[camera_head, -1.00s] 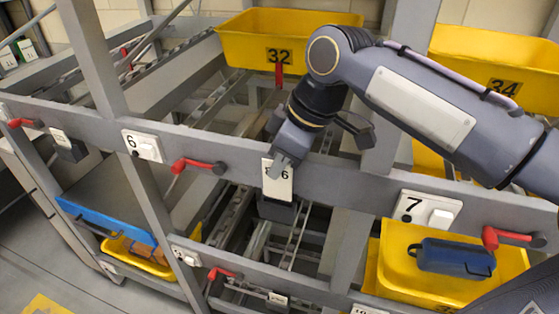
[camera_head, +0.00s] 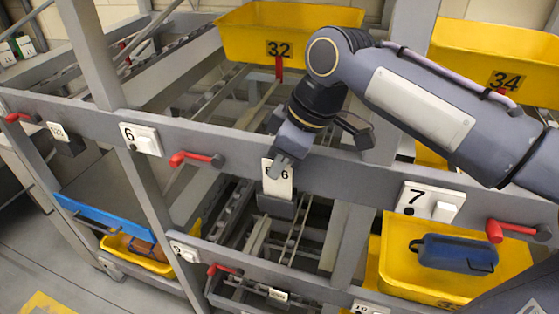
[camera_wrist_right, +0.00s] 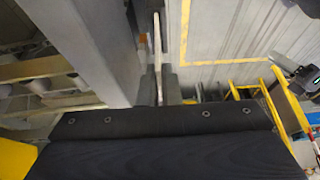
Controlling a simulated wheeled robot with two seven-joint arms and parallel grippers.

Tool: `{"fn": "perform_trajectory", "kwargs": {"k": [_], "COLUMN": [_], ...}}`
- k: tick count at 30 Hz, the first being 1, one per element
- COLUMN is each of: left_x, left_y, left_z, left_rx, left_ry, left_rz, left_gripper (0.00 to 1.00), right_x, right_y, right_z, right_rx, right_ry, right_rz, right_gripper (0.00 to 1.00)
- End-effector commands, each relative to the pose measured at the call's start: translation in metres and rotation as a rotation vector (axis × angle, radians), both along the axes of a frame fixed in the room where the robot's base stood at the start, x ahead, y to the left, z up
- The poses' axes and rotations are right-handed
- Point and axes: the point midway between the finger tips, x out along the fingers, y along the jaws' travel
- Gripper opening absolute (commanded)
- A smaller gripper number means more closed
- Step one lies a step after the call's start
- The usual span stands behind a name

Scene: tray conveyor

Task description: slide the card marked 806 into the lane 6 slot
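The white card (camera_head: 278,183) stands nearly upright at the front beam in the head view, its number partly covered by my fingers; a final 6 shows. My right gripper (camera_head: 279,166) is shut on its upper part. The card's thin edge (camera_wrist_right: 157,48) shows between the fingers (camera_wrist_right: 160,85) in the right wrist view. Just below the card is the dark grey slot (camera_head: 276,207) of lane 6, right of the plate marked 6 (camera_head: 141,139). The card's lower edge meets the slot's top; I cannot tell how deep it sits. My left gripper is not in view.
A red lever (camera_head: 195,160) sticks out from the beam (camera_head: 340,180) left of the card. The plate marked 7 (camera_head: 431,200) is to the right. Yellow bins 32 (camera_head: 240,40) and 34 (camera_head: 470,62) stand behind. A blue case (camera_head: 455,252) lies in a lower yellow bin (camera_head: 395,268).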

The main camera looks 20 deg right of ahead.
Motion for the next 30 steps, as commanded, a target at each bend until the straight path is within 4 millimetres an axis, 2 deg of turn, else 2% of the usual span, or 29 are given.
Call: {"fn": "perform_trajectory", "kwargs": {"k": [30], "left_x": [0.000], "left_y": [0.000], "left_z": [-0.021], "left_rx": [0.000], "left_ry": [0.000], "left_rz": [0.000], "left_gripper": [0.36], "right_x": [0.000], "right_y": [0.000], "right_z": [-0.027], "right_rx": [0.000], "right_ry": [0.001], "right_rz": [0.000], "right_gripper": [0.00]}}
